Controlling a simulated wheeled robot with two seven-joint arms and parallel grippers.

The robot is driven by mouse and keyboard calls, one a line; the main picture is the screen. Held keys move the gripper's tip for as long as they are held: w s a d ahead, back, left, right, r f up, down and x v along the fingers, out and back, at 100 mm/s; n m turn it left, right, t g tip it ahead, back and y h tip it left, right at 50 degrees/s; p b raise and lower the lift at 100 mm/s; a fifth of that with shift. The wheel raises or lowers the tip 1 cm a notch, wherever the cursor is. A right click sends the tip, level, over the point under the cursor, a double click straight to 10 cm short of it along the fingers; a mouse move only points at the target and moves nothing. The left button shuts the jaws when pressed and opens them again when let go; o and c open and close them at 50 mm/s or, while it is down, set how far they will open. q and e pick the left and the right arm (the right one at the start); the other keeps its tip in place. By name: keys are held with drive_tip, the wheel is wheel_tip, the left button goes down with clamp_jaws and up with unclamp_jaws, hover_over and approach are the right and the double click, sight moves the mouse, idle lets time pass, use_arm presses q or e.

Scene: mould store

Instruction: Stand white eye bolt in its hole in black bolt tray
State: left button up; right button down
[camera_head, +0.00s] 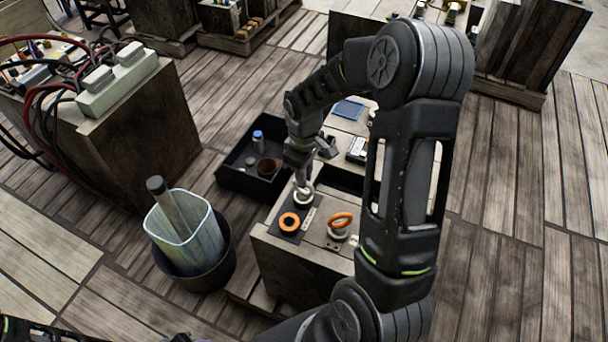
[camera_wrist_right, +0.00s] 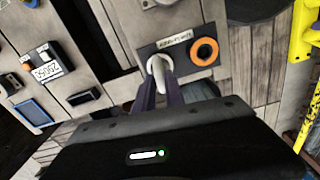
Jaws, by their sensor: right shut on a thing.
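The black bolt tray (camera_head: 280,234) is a small dark plate on the wooden crate top. It also shows in the wrist view (camera_wrist_right: 187,45), with a pale label strip and an orange eye bolt (camera_wrist_right: 204,51) standing in it. My right gripper (camera_head: 301,182) points down at the tray's far end, shut on the white eye bolt (camera_head: 303,196). In the wrist view the white ring (camera_wrist_right: 155,64) shows at the tips of my right gripper (camera_wrist_right: 161,80), at the tray's edge beside the label. The bolt's shank is hidden, so I cannot tell whether it is in a hole. My left gripper is not in view.
Another orange ring (camera_head: 341,219) lies right of the tray near a pale round piece. A black bin (camera_head: 232,178) with a bottle stands left of the crate. A blue tray (camera_head: 348,110) and a display device (camera_head: 357,149) lie farther back. A bucket (camera_head: 192,240) stands front left.

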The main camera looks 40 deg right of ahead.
drive_tip(key=c, duration=1.3)
unclamp_jaws()
wheel_tip(320, 180, up, 8)
drive_tip(key=shift+f, duration=0.1)
